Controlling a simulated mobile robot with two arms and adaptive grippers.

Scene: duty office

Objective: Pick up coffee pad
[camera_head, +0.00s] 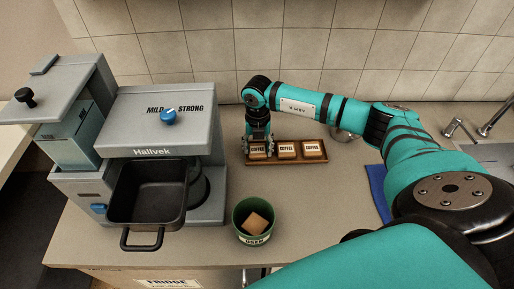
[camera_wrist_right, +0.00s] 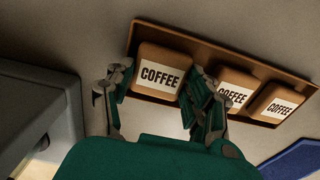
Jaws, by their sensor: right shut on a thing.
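Three brown coffee pads with white COFFEE labels sit in a row in a brown tray (camera_head: 286,160). My right gripper (camera_head: 258,150) reaches down over the left end of the tray and is shut on the leftmost coffee pad (camera_wrist_right: 160,73). In the wrist view its fingers stand on both sides of that pad, which still appears in the tray. The middle coffee pad (camera_head: 287,149) is close beside the right finger, which partly covers it in the wrist view. The right coffee pad (camera_head: 312,149) stands clear. My left gripper is not in view.
A grey coffee machine (camera_head: 160,125) with a black pot (camera_head: 148,192) stands at the left. A green cup labelled USED (camera_head: 252,222) holds a brown pad in front of the tray. A blue cloth (camera_head: 378,190) and a sink (camera_head: 490,153) are at the right.

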